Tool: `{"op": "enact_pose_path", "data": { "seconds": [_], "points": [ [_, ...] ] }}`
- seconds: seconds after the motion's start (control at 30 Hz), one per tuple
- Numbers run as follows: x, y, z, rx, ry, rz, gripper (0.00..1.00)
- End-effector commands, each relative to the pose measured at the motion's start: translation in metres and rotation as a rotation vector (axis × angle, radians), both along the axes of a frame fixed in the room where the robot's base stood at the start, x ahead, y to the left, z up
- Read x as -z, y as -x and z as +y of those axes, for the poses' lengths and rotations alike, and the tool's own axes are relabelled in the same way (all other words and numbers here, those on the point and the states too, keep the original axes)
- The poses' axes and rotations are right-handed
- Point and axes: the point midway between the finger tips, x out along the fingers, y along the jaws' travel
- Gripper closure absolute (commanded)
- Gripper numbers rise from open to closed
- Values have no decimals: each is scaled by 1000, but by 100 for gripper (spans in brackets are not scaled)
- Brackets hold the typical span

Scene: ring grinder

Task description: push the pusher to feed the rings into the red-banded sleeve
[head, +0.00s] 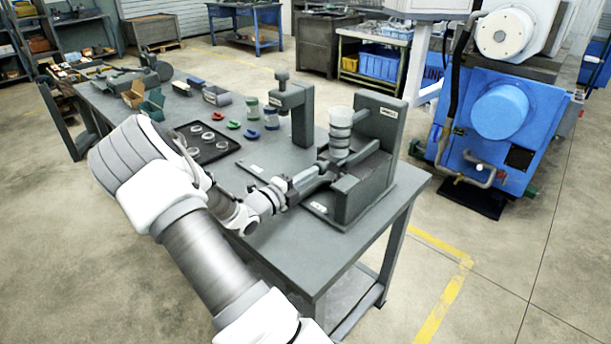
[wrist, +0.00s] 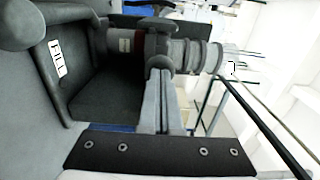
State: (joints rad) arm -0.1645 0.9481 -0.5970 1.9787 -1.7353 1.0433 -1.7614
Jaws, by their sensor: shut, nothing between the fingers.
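The white-and-grey rings (head: 340,130) form an upright stack above the grey fixture at the table's right end. They also show in the wrist view (wrist: 200,56), where they lie sideways. The sleeve with its dark red band (wrist: 124,40) sits below the stack, against the fixture. My gripper (head: 326,177) is at the front of the fixture, just below the stack. In the wrist view its fingers (wrist: 160,75) are together and empty, with their tips at a rounded grey part that looks like the pusher (wrist: 160,64). I cannot tell if they touch it. The pusher's far side is hidden.
The fixture's tall plate (head: 383,120) stands close behind the stack. The table's front right edge (head: 375,243) is near. A blue machine (head: 490,125) stands beyond.

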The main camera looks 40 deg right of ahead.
Motion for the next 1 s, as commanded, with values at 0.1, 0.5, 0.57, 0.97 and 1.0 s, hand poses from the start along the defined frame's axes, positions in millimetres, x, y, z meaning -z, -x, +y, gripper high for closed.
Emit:
{"op": "enact_pose_path", "data": {
  "seconds": [0.1,0.5,0.57,0.97,1.0],
  "points": [
    [-4,1,8,0,2,0,100],
    [-3,3,36,0,1,2,100],
    [-3,4,40,0,1,2,100],
    [-1,6,62,1,1,1,100],
    [0,6,62,1,0,1,100]
  ]
}}
